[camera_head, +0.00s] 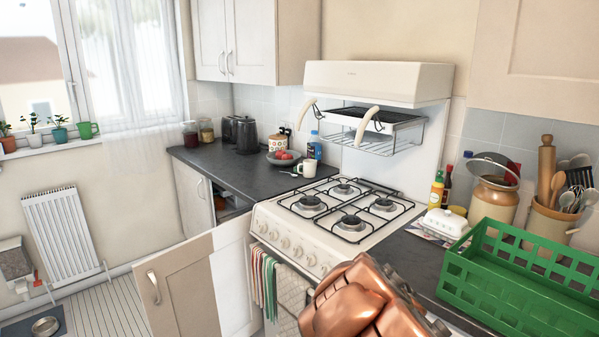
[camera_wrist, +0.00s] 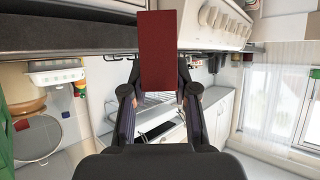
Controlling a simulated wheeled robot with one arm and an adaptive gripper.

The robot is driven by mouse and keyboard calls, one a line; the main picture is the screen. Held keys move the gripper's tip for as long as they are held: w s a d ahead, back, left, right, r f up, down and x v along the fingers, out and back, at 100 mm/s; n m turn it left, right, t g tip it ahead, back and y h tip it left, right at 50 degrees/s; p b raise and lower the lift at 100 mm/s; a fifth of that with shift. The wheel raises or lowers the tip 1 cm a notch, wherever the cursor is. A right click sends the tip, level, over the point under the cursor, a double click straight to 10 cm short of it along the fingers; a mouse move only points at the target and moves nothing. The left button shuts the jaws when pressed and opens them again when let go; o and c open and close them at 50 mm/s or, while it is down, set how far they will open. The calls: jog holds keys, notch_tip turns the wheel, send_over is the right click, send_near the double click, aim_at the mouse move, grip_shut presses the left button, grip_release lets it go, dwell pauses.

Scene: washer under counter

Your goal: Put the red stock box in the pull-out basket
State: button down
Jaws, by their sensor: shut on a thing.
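My gripper (camera_wrist: 160,88) shows only in the wrist view, with its two dark fingers on either side of the red stock box (camera_wrist: 168,50). It is shut on the box, which appears as a plain dark red block beyond the fingertips. In the head view the gripper and the box are out of sight; only a copper-coloured part of my arm shows at the bottom. A cabinet under the counter left of the stove has its beige door (camera_head: 178,290) swung open. Its dark inside (camera_head: 229,207) shows only in part, and I cannot make out the pull-out basket there.
A white stove (camera_head: 300,238) with an overhead grill rack (camera_head: 376,140) stands in the middle. A green crate (camera_head: 481,285) is on the right counter near jars and utensils. The left counter (camera_head: 225,168) holds a kettle, a fruit bowl and a mug.

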jog(key=shift+a+f+v, duration=0.1)
jog(key=shift+f+v, duration=0.05)
jog(key=shift+v, duration=1.05)
jog(key=shift+a+f+v, duration=0.1)
jog(key=shift+f+v, duration=0.05)
jog(key=shift+v, duration=1)
